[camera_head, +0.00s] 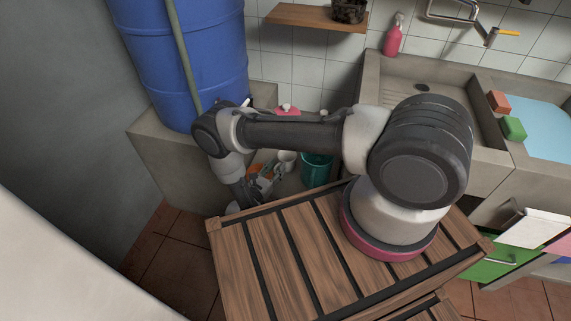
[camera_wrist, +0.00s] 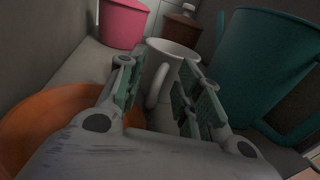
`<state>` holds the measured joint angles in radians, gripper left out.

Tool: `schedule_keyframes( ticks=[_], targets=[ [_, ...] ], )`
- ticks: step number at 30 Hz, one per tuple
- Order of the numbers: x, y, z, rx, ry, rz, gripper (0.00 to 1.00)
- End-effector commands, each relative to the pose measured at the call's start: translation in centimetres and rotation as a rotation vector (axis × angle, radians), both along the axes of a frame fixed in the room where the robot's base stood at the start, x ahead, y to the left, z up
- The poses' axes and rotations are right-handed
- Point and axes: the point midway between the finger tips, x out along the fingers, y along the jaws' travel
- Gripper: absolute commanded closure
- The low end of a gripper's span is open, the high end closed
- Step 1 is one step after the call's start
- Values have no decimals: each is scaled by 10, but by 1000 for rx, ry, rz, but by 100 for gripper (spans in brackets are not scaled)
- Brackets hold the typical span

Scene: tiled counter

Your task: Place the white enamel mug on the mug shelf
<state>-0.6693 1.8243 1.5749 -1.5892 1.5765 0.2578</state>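The white mug (camera_wrist: 178,52) stands upright in the wrist view, just beyond my gripper (camera_wrist: 157,72). Its handle faces me and shows between the two spread fingers. I cannot tell whether either finger touches it. In the head view the mug (camera_head: 288,157) is small, partly behind my arm, in the low recess beside the blue barrel. My gripper (camera_head: 264,178) is down in that recess, near the mug. A wooden wall shelf (camera_head: 290,14) is at the top of the head view, with a dark object on it.
A teal bucket (camera_wrist: 262,60) stands close right of the mug. An orange basin (camera_wrist: 45,120) lies close on the left, and a pink container (camera_wrist: 123,22) stands behind. In the head view, a blue barrel (camera_head: 180,60) is left, and a concrete sink (camera_head: 425,90) is right.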

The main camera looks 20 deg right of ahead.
Motion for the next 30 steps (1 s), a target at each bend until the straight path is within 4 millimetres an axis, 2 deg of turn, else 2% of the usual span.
schedule_keyframes(
  ticks=[4, 9, 10, 23, 26, 30],
  targets=[
    [0, 0, 0, 0, 0, 0, 67],
    [0, 0, 0, 1, 1, 0, 98],
    [0, 0, 0, 1, 1, 0, 100],
    [0, 1, 3, 0, 0, 0, 100],
    [1, 1, 12, 1, -1, 0, 100],
    [1, 1, 36, 1, -1, 0, 100]
  ],
)
